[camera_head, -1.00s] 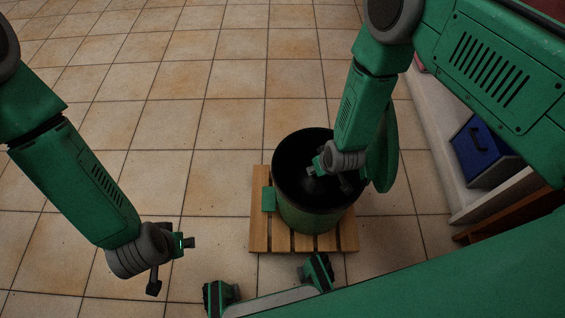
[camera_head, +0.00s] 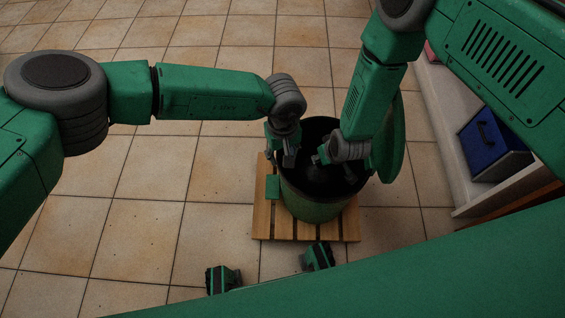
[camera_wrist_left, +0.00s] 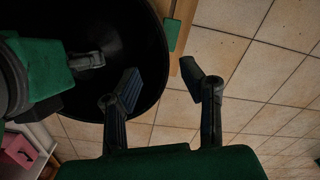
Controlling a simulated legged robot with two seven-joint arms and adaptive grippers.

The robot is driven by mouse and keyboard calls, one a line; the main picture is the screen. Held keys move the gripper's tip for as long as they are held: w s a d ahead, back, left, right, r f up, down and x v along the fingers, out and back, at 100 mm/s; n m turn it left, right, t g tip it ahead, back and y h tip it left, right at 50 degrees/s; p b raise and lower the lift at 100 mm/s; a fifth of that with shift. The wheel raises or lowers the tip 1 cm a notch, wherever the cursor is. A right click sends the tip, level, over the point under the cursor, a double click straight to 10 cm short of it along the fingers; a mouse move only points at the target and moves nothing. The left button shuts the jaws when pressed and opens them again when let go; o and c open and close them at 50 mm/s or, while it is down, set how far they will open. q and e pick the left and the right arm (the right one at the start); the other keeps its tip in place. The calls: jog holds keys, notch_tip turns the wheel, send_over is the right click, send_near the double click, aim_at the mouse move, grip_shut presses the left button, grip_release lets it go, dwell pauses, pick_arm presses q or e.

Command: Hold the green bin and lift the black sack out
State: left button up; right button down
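The green bin (camera_head: 312,210) stands upright on a wooden slatted pallet (camera_head: 262,225). Its green lid (camera_head: 392,140) stands open at the right. The black sack (camera_head: 318,182) lines the dark inside; its folds are hard to make out. My left gripper (camera_head: 281,153) is at the bin's left rim. In the left wrist view my left gripper (camera_wrist_left: 161,73) is open, one finger over the dark mouth and the other outside the rim; contact is not clear. My right gripper (camera_head: 326,157) reaches down into the bin's mouth; whether its fingers hold the sack cannot be told.
A green tab (camera_head: 272,187) sticks out at the bin's left side. A blue box (camera_head: 490,145) stands on a pale shelf (camera_head: 440,130) at the right. The tiled floor (camera_head: 140,210) left of and behind the bin is clear.

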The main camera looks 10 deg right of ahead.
aim_at(283, 169)
pick_arm(q)
notch_tip(283, 169, down, 11)
jog(key=shift+r, duration=0.1)
dwell(0.3)
grip_shut()
dwell(1.0)
pick_arm(e)
jog(key=shift+w+r, duration=0.1)
jog(key=shift+r, duration=5.05)
